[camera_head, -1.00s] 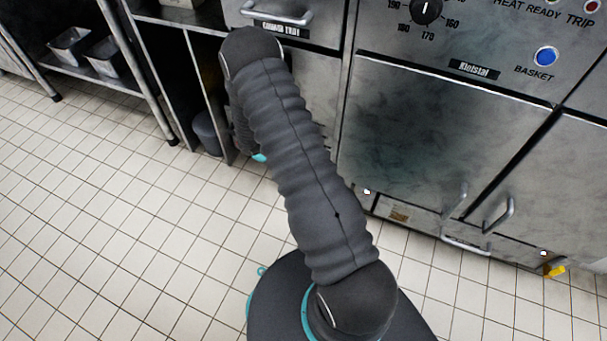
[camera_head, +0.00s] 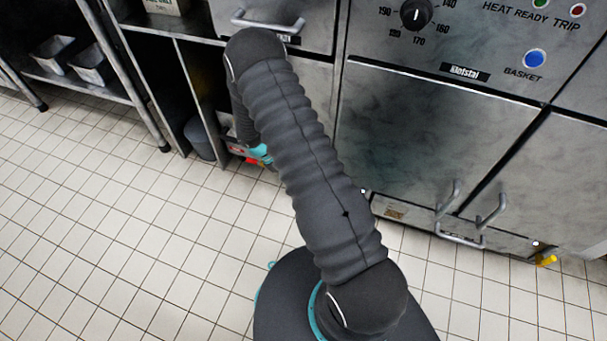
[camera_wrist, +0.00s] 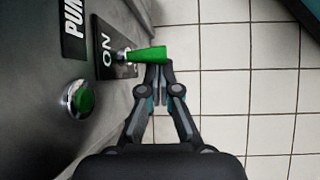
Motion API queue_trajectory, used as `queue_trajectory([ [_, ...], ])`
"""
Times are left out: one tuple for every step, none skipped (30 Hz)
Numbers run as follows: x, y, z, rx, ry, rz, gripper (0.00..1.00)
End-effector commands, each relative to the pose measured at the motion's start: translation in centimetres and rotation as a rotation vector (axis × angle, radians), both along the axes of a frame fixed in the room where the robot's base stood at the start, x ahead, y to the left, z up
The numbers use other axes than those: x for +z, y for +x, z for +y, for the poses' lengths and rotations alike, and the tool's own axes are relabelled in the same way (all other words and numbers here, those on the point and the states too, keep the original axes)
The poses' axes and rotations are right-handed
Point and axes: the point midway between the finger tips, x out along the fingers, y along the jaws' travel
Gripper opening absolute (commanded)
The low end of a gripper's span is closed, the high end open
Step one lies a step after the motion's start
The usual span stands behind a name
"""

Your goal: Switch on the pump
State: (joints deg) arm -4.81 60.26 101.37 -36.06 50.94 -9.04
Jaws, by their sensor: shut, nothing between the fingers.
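In the wrist view a green lever (camera_wrist: 146,55) on a short metal stem sticks out from a dark switch plate (camera_wrist: 100,38) marked "ON". Other lettering on the plate is partly hidden by the lever. A sign (camera_wrist: 74,30) reading "PUM", cut off by the picture edge, is beside it. My gripper (camera_wrist: 160,72) is shut and empty, its fingertips right at the outer end of the lever. I cannot tell whether they touch it. The head view shows my arm reaching down by the cabinets, but the gripper and switch are not visible there.
A round green button or lamp (camera_wrist: 82,98) in a metal ring is on the same panel. In the head view are a dial (camera_head: 416,13), a blue basket button (camera_head: 535,58), cabinet door handles (camera_head: 492,209) and a drawer handle (camera_head: 268,22). The tiled floor (camera_head: 120,220) is clear at left.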

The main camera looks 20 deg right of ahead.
Motion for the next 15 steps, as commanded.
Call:
queue_trajectory([
  [0.14, -0.02, 0.25, 0.005, -0.001, 0.001, 0.0],
  [0.2, -0.02, 0.33, 0.006, -0.001, 0.001, 0.0],
  [0.27, -0.01, 0.39, 0.008, -0.002, 0.001, 0.0],
  [0.33, -0.02, 0.4, 0.008, -0.001, 0.001, 0.0],
  [0.39, -0.02, 0.42, 0.008, -0.001, 0.001, 0.0],
  [0.4, -0.03, 0.42, 0.008, -0.001, 0.001, 0.0],
  [0.41, -0.03, 0.42, 0.008, -0.001, 0.001, 0.0],
  [0.41, -0.02, 0.42, 0.008, -0.001, 0.001, 0.0],
  [0.42, -0.01, 0.4, 0.008, -0.002, 0.001, 0.0],
  [0.41, -0.01, 0.38, 0.008, -0.002, 0.001, 0.0],
  [0.42, -0.01, 0.37, 0.008, -0.002, 0.001, 0.0],
  [0.45, 0.0, 0.35, 0.006, -0.001, 0.0, 0.0],
  [0.49, 0.0, 0.34, 0.006, -0.001, 0.0, 0.0],
  [0.55, 0.0, 0.33, 0.006, -0.001, 0.0, 0.0],
  [0.66, 0.0, 0.31, 0.006, -0.001, 0.0, 0.0],
])
